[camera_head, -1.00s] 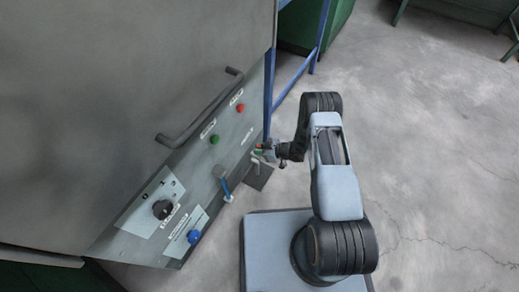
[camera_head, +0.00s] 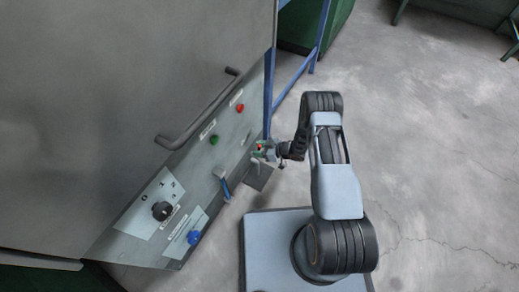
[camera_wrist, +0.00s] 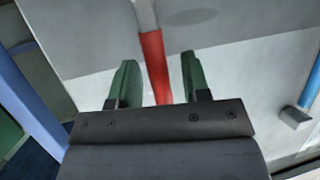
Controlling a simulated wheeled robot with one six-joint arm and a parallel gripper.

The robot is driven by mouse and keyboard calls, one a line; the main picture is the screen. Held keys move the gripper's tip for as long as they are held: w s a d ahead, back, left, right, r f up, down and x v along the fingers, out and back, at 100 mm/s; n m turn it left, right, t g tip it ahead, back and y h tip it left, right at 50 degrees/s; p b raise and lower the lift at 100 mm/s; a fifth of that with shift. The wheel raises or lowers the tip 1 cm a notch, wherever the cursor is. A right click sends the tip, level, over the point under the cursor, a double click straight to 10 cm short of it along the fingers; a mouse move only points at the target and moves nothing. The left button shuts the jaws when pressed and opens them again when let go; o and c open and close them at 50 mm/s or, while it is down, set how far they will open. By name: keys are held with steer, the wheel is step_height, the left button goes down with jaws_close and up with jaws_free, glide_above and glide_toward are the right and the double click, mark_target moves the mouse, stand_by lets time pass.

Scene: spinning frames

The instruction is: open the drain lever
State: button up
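A red-handled lever (camera_wrist: 155,65) with a pale shaft shows in the wrist view, in front of the grey panel. It runs between the two green fingers of my gripper (camera_wrist: 160,75). The gripper is open, with a gap between the lever and the right finger. In the head view my gripper (camera_head: 266,151) is at the panel's lower right edge, with a bit of the red lever (camera_head: 259,146) showing and the rest hidden. A blue lever (camera_head: 225,187) is lower left on the same panel; it also shows at the right of the wrist view (camera_wrist: 313,82). Labels are unreadable.
The sloping panel (camera_head: 205,178) carries a green button (camera_head: 214,140), a red button (camera_head: 240,107), a black knob (camera_head: 161,210) and a blue knob (camera_head: 194,237). A grey bar handle (camera_head: 198,112) juts out above. A blue frame post (camera_head: 269,92) stands close by. Floor at right is clear.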

steer(key=p+v, duration=0.4)
steer(key=v, duration=1)
stand_by(0.4)
